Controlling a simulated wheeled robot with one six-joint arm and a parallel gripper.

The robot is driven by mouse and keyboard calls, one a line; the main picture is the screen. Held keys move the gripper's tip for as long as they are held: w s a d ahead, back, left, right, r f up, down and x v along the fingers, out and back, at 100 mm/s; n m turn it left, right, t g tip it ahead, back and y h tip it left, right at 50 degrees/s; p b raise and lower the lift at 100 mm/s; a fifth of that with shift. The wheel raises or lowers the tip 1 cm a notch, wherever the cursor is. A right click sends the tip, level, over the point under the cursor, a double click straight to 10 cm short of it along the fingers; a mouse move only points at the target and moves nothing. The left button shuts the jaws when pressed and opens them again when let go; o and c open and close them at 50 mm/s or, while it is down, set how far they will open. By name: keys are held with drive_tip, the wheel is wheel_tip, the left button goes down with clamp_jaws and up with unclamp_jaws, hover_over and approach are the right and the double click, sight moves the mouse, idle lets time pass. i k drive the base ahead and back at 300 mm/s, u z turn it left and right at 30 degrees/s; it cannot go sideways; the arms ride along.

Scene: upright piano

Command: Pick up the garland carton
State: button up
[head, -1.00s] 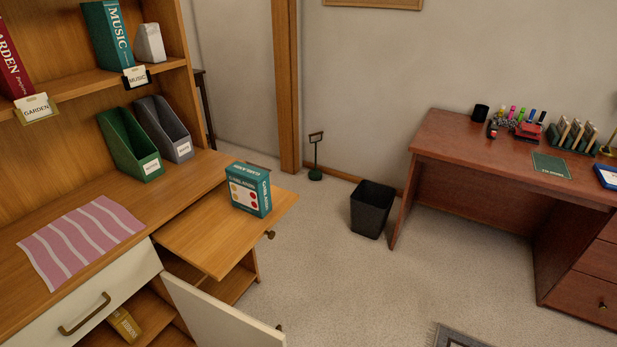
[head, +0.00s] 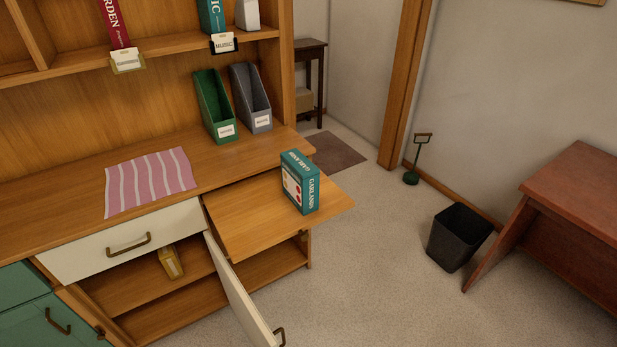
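The garland carton (head: 301,184) is a teal box with "GARLANDS" lettering and red dots on a pale front panel. It stands upright on a wooden pull-out board (head: 245,222) that juts from the cabinet, near the board's right end. Nothing touches or covers it. My gripper is not in view.
A white cabinet door (head: 240,295) stands open below the board. A striped pink cloth (head: 150,182) and two file holders, green (head: 215,108) and grey (head: 251,98), are on the counter. A black bin (head: 459,238) and a red-brown desk (head: 570,210) stand right. Carpet between is clear.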

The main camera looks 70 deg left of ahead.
sight(301, 179)
drive_tip(key=u, duration=0.5)
drive_tip(key=i, duration=0.75)
drive_tip(key=u, duration=0.9)
drive_tip(key=i, duration=0.3)
drive_tip(key=u, duration=0.4)
